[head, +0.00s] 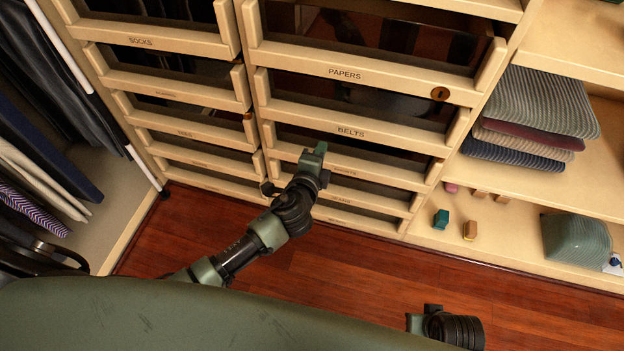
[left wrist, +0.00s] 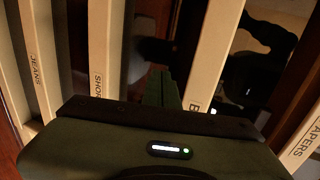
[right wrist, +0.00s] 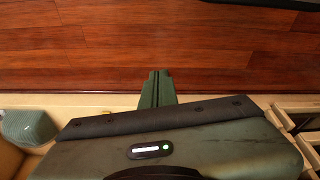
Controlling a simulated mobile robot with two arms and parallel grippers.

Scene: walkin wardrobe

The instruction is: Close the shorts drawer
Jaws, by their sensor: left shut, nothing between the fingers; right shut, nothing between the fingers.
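The shorts drawer (head: 388,180) is in the right column of the dresser, below the belts drawer (head: 365,134). My left gripper hides part of its front and label. How far it stands out is hard to tell. In the left wrist view the shorts front (left wrist: 103,50) is left of my fingers, with the belts front (left wrist: 215,50) at right. My left gripper (head: 318,148) is shut and empty at the shorts front; its fingers (left wrist: 162,80) point at the dark gap between the two fronts. Contact is unclear. My right gripper (right wrist: 158,76) is shut and empty, over the floor.
The papers drawer (head: 400,82) is above, the jeans drawer (left wrist: 38,75) below, and the socks drawer (head: 170,42) at left. Shelves at right hold folded clothes (head: 535,105) and a green cushion-like item (head: 575,240). Hanging clothes (head: 40,140) are at left. The wooden floor (head: 340,260) in front is clear.

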